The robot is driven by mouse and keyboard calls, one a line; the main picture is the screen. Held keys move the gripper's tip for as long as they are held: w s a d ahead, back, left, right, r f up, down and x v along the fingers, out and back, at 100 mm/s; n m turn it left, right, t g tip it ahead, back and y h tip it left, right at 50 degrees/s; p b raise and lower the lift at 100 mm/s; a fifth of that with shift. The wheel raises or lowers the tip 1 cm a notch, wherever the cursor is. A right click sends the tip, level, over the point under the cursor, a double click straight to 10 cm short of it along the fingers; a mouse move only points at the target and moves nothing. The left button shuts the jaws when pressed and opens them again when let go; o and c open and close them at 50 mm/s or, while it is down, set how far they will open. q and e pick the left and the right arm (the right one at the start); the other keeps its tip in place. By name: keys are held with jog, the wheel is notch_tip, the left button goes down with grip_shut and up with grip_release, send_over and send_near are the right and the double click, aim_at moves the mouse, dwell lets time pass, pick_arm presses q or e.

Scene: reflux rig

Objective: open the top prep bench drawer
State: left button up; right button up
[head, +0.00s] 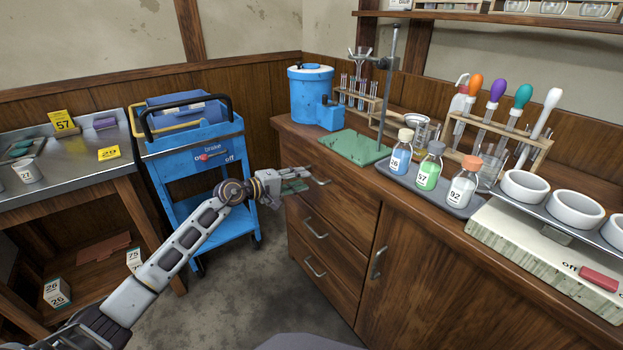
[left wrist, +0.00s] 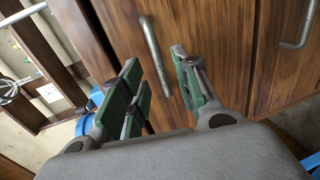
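The prep bench's top drawer (head: 345,199) is the uppermost of several wooden drawers at the bench's left end, and it looks closed. Its metal bar handle (head: 319,178) shows just beyond my left gripper (head: 297,181). In the left wrist view, my left gripper (left wrist: 157,68) is open, with green-padded fingers apart. A bar handle (left wrist: 151,50) on the wood front lies between and ahead of the fingertips. I see no finger closed on it; whether one touches it I cannot tell. My right gripper is not in view.
Lower drawer handles (head: 315,228) and a cupboard handle (head: 378,262) stick out below. Bottles on a tray (head: 429,188), a green stand base (head: 353,147) and a blue container (head: 310,95) stand on the bench. A blue cart (head: 196,165) is left of the gripper.

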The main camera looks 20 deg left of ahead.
pick_arm(q)
jog(key=x, duration=0.4)
jog(key=shift+w+d+b, duration=0.25)
jog(key=shift+w+b, duration=0.05)
jog(key=shift+b, duration=0.05)
jog(key=shift+w+d, duration=0.1)
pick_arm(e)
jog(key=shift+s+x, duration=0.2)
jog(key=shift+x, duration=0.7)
pick_arm(q)
jog(key=shift+f, duration=0.1)
grip_shut()
